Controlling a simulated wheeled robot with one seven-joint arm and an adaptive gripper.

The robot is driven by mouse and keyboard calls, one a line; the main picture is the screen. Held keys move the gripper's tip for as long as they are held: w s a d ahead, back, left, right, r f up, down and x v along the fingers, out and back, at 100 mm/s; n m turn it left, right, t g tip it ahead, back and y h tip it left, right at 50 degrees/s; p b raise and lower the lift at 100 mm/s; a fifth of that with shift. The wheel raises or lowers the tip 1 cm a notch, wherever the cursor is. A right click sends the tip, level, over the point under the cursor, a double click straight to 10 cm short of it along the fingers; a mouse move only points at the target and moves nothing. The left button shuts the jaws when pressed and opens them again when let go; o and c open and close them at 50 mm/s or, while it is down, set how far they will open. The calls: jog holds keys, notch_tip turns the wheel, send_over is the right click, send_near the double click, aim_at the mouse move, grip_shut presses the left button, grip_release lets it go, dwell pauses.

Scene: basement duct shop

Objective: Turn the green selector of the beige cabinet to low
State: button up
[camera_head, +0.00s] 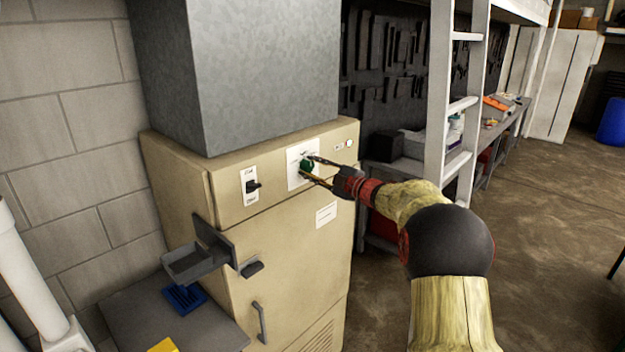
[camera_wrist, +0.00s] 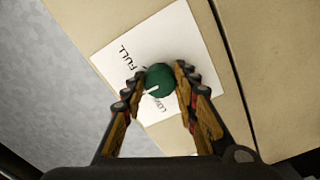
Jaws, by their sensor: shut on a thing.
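The beige cabinet (camera_head: 285,240) stands against the block wall, with a control panel along its top front. The green selector (camera_head: 307,166) sits on a white label plate (camera_head: 293,178) on that panel. In the wrist view the green selector (camera_wrist: 160,80) is round with a pale pointer mark, which lies towards the lower left, near the "LOW" lettering. "FULL" is printed to its upper left. My gripper (camera_head: 312,170) reaches in from the right. In the wrist view its fingers (camera_wrist: 163,88) lie on either side of the selector, shut on it.
A black switch (camera_head: 253,186) on another white plate is left of the selector. A grey tray (camera_head: 190,262) and door handle (camera_head: 261,322) stick out from the cabinet front. A white ladder (camera_head: 455,110) stands to the right, before a workbench. Open floor lies at the right.

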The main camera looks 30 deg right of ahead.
jog(key=n+b, duration=0.2)
jog(key=n, duration=0.1)
jog(key=n+b, duration=0.2)
jog(key=b, duration=0.1)
jog(key=shift+f+n+b, duration=0.2)
jog(key=shift+n+b, duration=0.1)
jog(key=shift+n, duration=0.1)
jog(key=n+b, duration=0.5)
jog(key=n, duration=0.1)
jog(key=shift+r+b, duration=0.15)
jog(key=shift+b, duration=0.2)
jog(key=shift+n+y, duration=0.3)
jog(key=o, duration=1.1)
jog(key=shift+c, duration=0.2)
jog(key=shift+o, duration=0.5)
jog(key=shift+r, duration=0.15)
jog(key=v, duration=1.2)
